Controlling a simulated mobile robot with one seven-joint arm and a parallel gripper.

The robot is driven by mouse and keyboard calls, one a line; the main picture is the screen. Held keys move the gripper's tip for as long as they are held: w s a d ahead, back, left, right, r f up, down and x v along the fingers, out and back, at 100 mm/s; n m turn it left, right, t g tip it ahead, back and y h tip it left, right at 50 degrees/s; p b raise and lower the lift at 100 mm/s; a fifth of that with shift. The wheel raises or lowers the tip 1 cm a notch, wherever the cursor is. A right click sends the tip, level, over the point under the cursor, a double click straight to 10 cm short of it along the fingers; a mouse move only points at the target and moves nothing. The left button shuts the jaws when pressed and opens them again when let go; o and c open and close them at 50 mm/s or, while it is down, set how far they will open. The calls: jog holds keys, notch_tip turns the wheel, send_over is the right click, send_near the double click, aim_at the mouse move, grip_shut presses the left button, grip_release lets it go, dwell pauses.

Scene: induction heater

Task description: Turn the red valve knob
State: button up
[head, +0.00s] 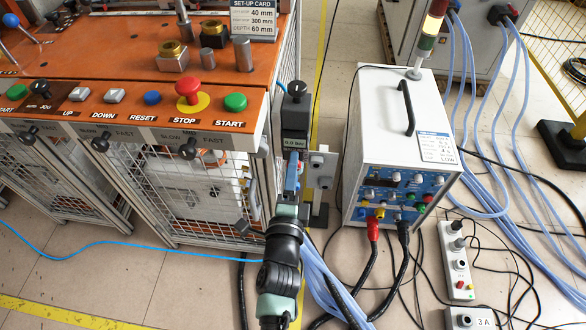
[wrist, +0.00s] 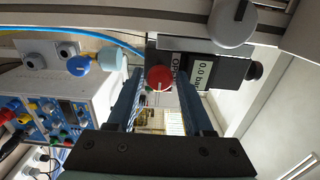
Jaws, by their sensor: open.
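The red valve knob (wrist: 158,78) is round and sits on a dark unit (wrist: 225,72) with a "0.0 bar" label. In the wrist view it lies between the tips of my open gripper (wrist: 157,88), with a gap visible to each finger. I cannot tell how deep the knob is between the fingers. In the head view the dark unit (head: 296,120) stands at the right end of the orange bench, with my gripper (head: 292,172) just below its label. The red knob is hidden there.
The heater cabinet (head: 400,130) with cables stands to the right. The bench (head: 130,100) with its caged front is to the left.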

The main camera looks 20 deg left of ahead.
jog(key=shift+c, duration=0.2)
grip_shut()
jog(key=shift+n, duration=0.4)
jog(key=n+p, duration=0.4)
jog(key=n, duration=1.2)
jog(key=shift+n, duration=0.7)
